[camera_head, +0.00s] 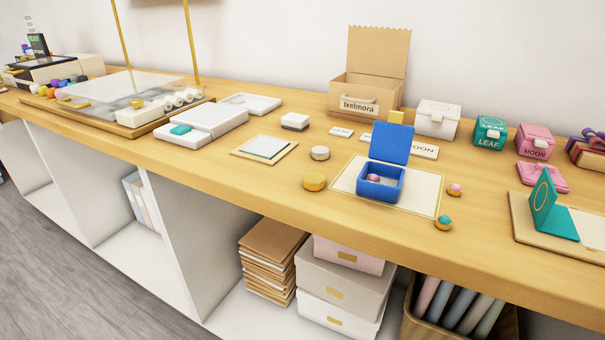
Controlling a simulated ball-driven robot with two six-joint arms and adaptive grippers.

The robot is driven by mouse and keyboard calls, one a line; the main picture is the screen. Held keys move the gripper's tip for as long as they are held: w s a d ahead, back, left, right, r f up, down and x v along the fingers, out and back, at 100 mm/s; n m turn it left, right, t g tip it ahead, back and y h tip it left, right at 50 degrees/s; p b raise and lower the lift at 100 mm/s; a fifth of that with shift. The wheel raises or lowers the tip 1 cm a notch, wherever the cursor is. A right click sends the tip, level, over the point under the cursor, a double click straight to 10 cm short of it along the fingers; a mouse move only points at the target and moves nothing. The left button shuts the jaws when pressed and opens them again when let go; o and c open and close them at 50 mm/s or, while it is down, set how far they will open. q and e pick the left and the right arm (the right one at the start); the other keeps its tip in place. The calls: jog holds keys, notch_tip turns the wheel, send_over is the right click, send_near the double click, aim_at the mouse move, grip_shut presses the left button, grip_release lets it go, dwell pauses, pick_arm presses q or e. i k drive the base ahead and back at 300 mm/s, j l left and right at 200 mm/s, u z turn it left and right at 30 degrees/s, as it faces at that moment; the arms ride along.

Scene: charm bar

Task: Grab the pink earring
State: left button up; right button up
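A small pink, ball-shaped piece (374,178), likely an earring, lies inside the open blue box (381,193). The box's lid (391,143) stands raised at the back. A second small pink piece on a gold base (455,189) sits on the counter to the right of the box, outside the cream mat (424,208). A similar teal piece with a gold base (443,223) sits nearer the counter's front edge. The pieces are too small to show fine detail. Neither of my grippers is in view.
Bare wood lies in front of the mat.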

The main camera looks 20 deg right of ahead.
aim_at(455, 190)
jog(key=z, duration=1.5)
jog(key=k+l+u, duration=0.1)
jog(key=l+u, duration=0.4)
jog(key=j, duration=0.1)
